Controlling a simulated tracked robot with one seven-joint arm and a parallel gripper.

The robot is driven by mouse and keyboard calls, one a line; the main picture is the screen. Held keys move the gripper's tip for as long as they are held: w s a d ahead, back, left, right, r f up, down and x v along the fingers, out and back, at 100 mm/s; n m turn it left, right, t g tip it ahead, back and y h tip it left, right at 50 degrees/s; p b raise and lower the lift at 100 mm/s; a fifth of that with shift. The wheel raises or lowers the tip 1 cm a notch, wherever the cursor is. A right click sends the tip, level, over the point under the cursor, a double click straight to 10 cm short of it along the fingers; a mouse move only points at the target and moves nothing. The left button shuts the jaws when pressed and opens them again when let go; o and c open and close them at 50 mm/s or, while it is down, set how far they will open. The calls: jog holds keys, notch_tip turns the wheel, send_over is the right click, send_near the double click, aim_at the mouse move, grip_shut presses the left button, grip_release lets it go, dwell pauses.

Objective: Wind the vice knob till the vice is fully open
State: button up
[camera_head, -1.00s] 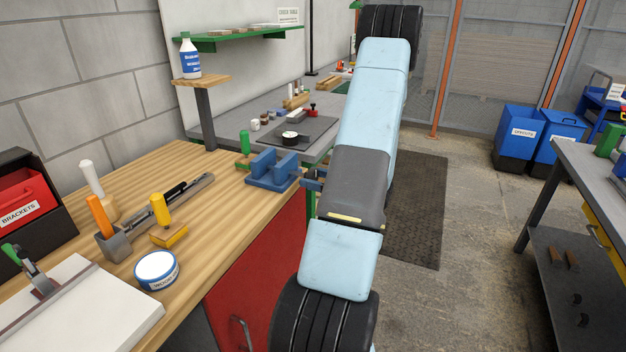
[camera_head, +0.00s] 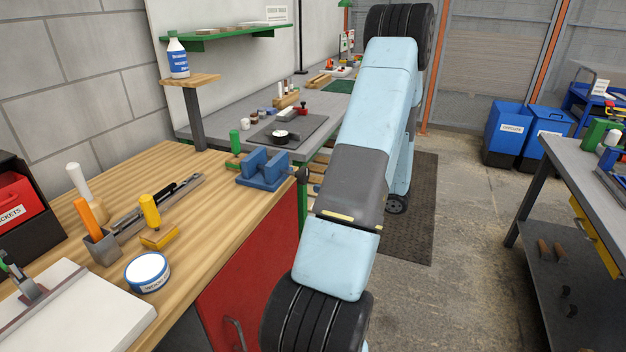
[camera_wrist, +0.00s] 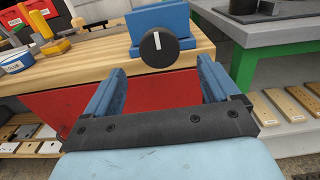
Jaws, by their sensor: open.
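The blue vice (camera_head: 264,170) sits at the right edge of the wooden workbench in the head view. Its black round knob (camera_wrist: 159,49), with a white line pointing nearly straight up, faces me in the wrist view, in front of the blue vice body (camera_wrist: 158,22). The knob also shows small in the head view (camera_head: 302,174). My gripper (camera_wrist: 162,75) is open and empty in the wrist view. Its two blue fingers are spread wide below the knob, which appears centred between and beyond their tips. My gripper is hidden behind my arm in the head view.
The wooden bench (camera_head: 205,215) has a red front (camera_head: 262,260). A grey table (camera_head: 325,108) adjoins it behind, with green edging in the wrist view (camera_wrist: 275,64). A yellow-handled tool (camera_head: 150,210) and a round tin (camera_head: 147,271) stand left of the vice.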

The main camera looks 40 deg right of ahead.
jog(key=v, duration=0.5)
jog(key=shift+s+d, duration=0.15)
jog(key=shift+s, duration=0.25)
jog(key=w+a+r+n+g+y, duration=0.15)
jog(key=a+r+n+g, duration=0.3)
jog(key=a, duration=0.45)
jog(key=w+a+r+n+g+y, duration=0.1)
jog(key=w+a+r+n+g, duration=0.25)
jog(key=a+r+n, duration=0.35)
jog(key=w+a+r+n+g+y, duration=0.15)
jog(key=a+n+g, duration=0.3)
jog(key=a, duration=0.55)
jog(key=s+a+r+n+t+h, duration=0.1)
jog(key=s+a+r+n+h, duration=0.9)
jog(key=a+n, duration=0.5)
jog(key=shift+s+r+h, duration=0.4)
jog(key=shift+s+r, duration=0.1)
jog(key=shift+r, duration=0.85)
